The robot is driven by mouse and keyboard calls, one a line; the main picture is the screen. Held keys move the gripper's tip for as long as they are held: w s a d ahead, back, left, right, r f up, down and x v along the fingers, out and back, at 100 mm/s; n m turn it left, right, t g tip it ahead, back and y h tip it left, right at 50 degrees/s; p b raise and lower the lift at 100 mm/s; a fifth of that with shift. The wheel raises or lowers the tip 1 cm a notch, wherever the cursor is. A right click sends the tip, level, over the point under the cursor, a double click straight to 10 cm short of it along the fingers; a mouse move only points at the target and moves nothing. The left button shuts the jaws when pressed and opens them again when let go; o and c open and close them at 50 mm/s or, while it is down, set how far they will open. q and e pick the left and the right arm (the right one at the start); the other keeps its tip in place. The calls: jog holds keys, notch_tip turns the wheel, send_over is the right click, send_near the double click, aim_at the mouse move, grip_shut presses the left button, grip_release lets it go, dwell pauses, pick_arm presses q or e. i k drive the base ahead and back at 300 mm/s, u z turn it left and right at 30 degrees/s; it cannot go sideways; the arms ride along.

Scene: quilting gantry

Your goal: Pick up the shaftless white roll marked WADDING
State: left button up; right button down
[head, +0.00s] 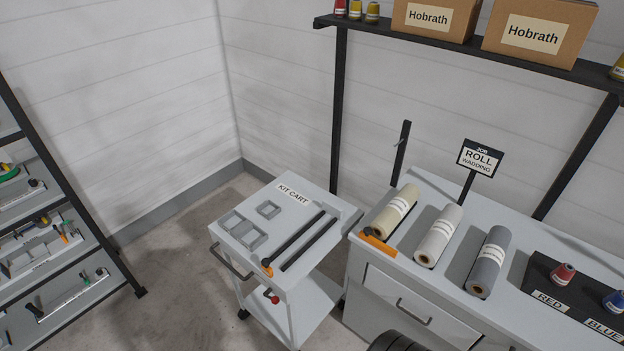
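A white roll (438,237) with a pale label band lies on the grey counter (408,268), between two other rolls. Its front end shows a brown core opening with no shaft in it. Its label is too small to read. A cream roll (391,214) lies to its left, with an orange piece (378,244) at its front end. A grey roll (488,263) lies to its right, also with an open brown core. A black sign (480,157) reading JOB ROLL WADDING stands behind the rolls.
A kit cart (293,192) stands left of the counter, holding a black rod (296,242) with an orange end and several small trays. Red (563,273) and blue (614,301) spools stand at the right. A shelf (460,42) with boxes hangs above. Left floor is clear.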

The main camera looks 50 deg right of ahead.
aim_at(427, 255)
jog(key=z, duration=2.75)
